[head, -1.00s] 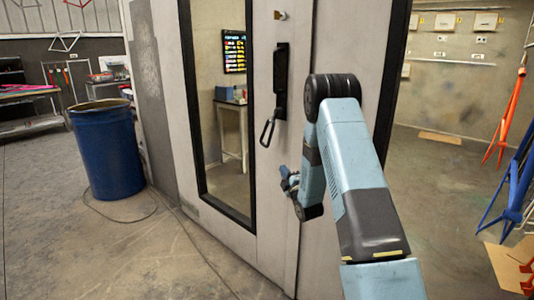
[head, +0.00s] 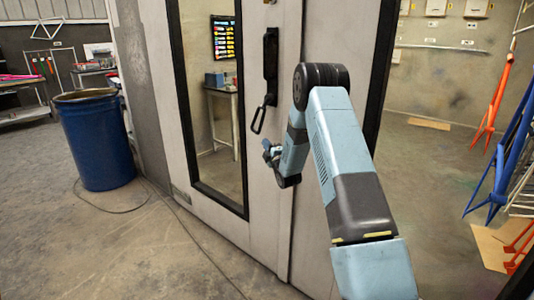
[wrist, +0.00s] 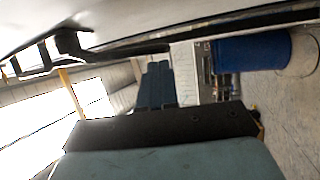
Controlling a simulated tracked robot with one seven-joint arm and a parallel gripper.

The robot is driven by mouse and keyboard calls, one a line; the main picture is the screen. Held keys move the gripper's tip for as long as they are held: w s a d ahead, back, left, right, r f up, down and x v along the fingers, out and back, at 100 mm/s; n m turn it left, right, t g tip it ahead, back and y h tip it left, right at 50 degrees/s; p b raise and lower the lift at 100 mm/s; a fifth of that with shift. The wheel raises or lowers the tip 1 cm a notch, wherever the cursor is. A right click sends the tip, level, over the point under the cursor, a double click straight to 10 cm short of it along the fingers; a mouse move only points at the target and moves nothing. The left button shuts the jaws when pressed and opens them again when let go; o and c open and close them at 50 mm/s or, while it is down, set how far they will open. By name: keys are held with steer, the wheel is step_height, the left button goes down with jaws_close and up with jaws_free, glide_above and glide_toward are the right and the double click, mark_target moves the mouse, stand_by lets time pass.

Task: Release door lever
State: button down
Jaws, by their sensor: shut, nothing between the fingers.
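The door lever is a black bar (head: 258,118) that hangs slanting down and left from a tall black handle plate (head: 271,54) on the pale booth door (head: 283,150). My gripper (head: 266,149) is just below the lever's lower end in the head view, apart from it in the picture. It is small there, and its exact depth to the lever is hard to judge. In the wrist view the dark blue fingers (wrist: 158,78) are together with nothing between them. A black handle part (wrist: 68,42) stands out from the door surface at upper left there.
A blue barrel (head: 97,145) stands on the floor at left, also visible in the wrist view (wrist: 250,52). A cable (head: 115,211) lies on the floor near it. The door has a black-framed window (head: 190,165). Orange and blue frames (head: 495,105) stand at right.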

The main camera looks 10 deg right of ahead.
steer(key=x, duration=0.4)
steer(key=shift+w+r, duration=0.1)
steer(key=shift+w, duration=0.3)
